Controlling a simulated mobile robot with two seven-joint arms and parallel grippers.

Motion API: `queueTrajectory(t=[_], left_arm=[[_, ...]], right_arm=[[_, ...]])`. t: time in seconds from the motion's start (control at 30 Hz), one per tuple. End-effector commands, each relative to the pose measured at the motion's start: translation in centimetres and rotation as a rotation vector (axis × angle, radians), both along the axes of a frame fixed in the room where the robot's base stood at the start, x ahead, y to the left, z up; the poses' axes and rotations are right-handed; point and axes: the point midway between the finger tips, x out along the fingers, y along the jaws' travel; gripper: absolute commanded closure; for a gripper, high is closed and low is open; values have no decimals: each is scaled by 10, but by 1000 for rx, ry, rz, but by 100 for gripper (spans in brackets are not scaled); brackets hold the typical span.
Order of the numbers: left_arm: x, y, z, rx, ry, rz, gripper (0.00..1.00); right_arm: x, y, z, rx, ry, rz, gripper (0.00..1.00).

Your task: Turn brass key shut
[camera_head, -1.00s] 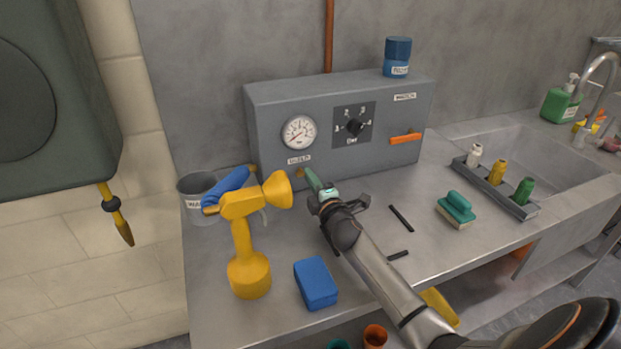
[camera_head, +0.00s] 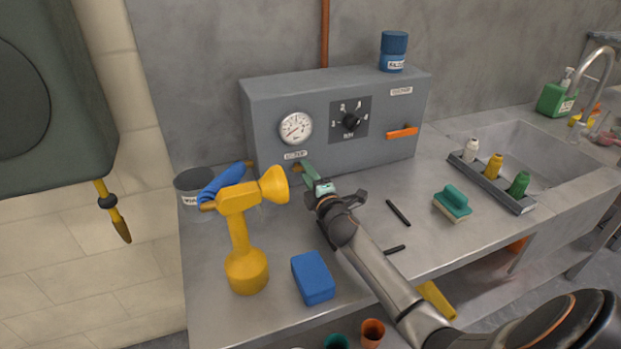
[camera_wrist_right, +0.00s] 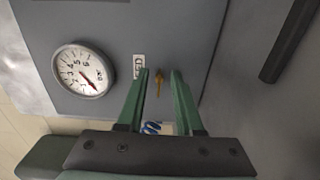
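In the head view my right gripper (camera_head: 308,172) reaches the lower front of the box, and only a bit of brass (camera_head: 297,168) shows beside the fingers. The right gripper is open. My left gripper is not in view.
A blue sponge (camera_head: 313,278) lies in front. The gauge (camera_head: 296,128), black dial (camera_head: 351,121) and orange handle (camera_head: 402,133) are on the box.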

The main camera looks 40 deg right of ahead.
Motion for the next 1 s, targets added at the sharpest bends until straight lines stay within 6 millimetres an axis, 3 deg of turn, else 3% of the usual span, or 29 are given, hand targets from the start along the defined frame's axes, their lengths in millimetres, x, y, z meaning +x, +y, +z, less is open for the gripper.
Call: queueTrajectory(t=[0.17, 0.7, 1.0], left_arm=[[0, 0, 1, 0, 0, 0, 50], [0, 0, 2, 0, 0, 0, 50], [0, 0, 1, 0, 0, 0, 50]], right_arm=[[-14, 3, -1, -1, 1, 0, 65], [-104, 25, -2, 2, 3, -1, 65], [-121, 29, 0, 0, 1, -1, 65]])
